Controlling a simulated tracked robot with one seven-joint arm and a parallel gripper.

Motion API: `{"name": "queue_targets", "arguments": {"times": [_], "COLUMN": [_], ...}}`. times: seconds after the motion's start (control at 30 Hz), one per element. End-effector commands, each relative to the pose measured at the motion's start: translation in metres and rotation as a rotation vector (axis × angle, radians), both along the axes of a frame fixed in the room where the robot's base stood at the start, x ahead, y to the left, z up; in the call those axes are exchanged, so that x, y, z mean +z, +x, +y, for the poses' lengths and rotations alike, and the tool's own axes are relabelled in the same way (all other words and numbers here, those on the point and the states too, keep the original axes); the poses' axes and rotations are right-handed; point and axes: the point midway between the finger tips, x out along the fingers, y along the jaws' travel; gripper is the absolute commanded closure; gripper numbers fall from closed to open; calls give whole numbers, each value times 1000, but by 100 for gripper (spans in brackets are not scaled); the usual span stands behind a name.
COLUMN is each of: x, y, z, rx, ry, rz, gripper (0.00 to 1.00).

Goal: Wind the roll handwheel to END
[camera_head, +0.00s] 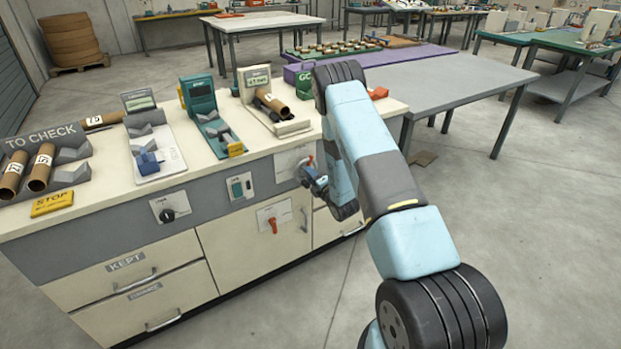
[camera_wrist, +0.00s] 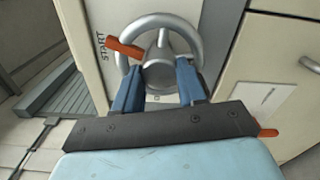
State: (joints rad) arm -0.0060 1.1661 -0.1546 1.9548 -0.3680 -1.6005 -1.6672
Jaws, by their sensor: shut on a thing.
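The roll handwheel (camera_wrist: 158,20) fills the upper middle of the wrist view, with a silver rim, a thick grey hub and an orange handle (camera_wrist: 125,48) at its upper left. The handle is beside the printed word START (camera_wrist: 101,52) on the panel. No END mark shows. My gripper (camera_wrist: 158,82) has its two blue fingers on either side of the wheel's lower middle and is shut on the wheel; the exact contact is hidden. In the head view my gripper (camera_head: 316,183) is at the cabinet front, and my arm hides most of the wheel.
The cabinet front also carries a red-orange lever (camera_head: 273,225), a black knob (camera_head: 168,215) and drawers with handles. The counter holds cardboard tubes (camera_head: 40,167) and several small devices. A grey table (camera_head: 450,83) stands behind my arm. The floor in front is clear.

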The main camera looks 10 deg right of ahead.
Motion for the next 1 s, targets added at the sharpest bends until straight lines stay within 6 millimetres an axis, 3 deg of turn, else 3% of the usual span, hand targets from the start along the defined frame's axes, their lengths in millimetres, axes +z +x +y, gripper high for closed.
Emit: {"name": "queue_targets", "arguments": {"times": [0.07, 1.0], "x": [-2, -5], "y": [0, -2], "z": [-7, -5], "rx": [-11, -12], "ry": [63, 915], "rz": [25, 304], "gripper": [90, 90]}}
